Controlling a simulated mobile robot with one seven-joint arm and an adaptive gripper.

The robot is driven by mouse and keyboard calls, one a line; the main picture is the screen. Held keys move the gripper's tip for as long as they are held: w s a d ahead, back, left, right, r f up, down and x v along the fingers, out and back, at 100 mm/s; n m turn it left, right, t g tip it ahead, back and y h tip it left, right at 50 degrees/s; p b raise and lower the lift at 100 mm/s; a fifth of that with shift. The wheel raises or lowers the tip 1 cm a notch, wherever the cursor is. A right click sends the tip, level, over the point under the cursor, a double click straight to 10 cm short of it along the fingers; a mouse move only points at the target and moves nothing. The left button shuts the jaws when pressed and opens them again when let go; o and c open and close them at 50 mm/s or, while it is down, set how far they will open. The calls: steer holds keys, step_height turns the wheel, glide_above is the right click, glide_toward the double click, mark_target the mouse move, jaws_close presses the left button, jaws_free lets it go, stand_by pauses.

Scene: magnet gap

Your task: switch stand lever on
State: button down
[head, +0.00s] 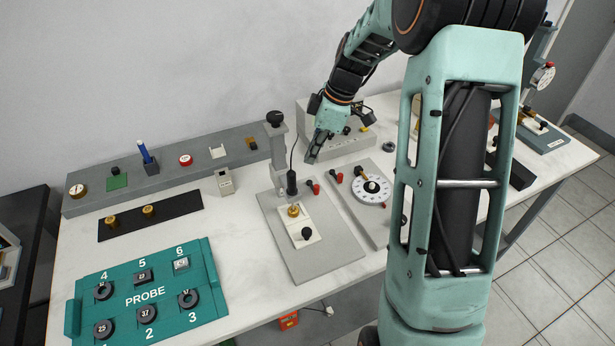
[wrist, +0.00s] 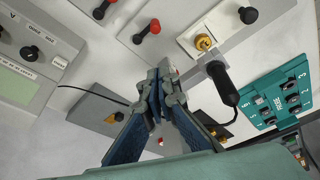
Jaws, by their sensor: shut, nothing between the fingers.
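The stand is a grey base plate (head: 318,262) with a grey post topped by a black knob (head: 275,118). A black probe (head: 291,183) with a cable hangs from it and shows in the wrist view (wrist: 223,84). A small red-and-black lever (head: 313,187) is at the plate's back right corner. It also shows at the upper middle of the wrist view (wrist: 147,32); its on or off setting cannot be told. My gripper (head: 313,158) is shut and empty, above and behind the lever, apart from it. Its fingertips meet mid-picture in the wrist view (wrist: 163,82).
A dial plate (head: 372,190) with other small levers lies right of the stand. A grey meter box (head: 350,135) stands behind my gripper. A teal probe tray (head: 150,295) is front left. A long grey shelf (head: 190,172) runs along the back left.

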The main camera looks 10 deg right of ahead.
mark_target(313, 185)
steer(key=shift+s+a, duration=0.1)
steer(key=shift+a, duration=0.45)
steer(key=shift+f, duration=0.15)
steer(key=x, duration=1)
steer(key=shift+s+a, duration=0.1)
steer(key=shift+a, duration=0.1)
steer(key=d, duration=0.1)
steer(key=d+p, duration=0.1)
steer(key=d, duration=0.1)
steer(key=shift+s+r, duration=0.25)
steer(key=shift+s, duration=0.05)
steer(key=shift+s+d, duration=0.15)
steer(key=shift+d, duration=0.35)
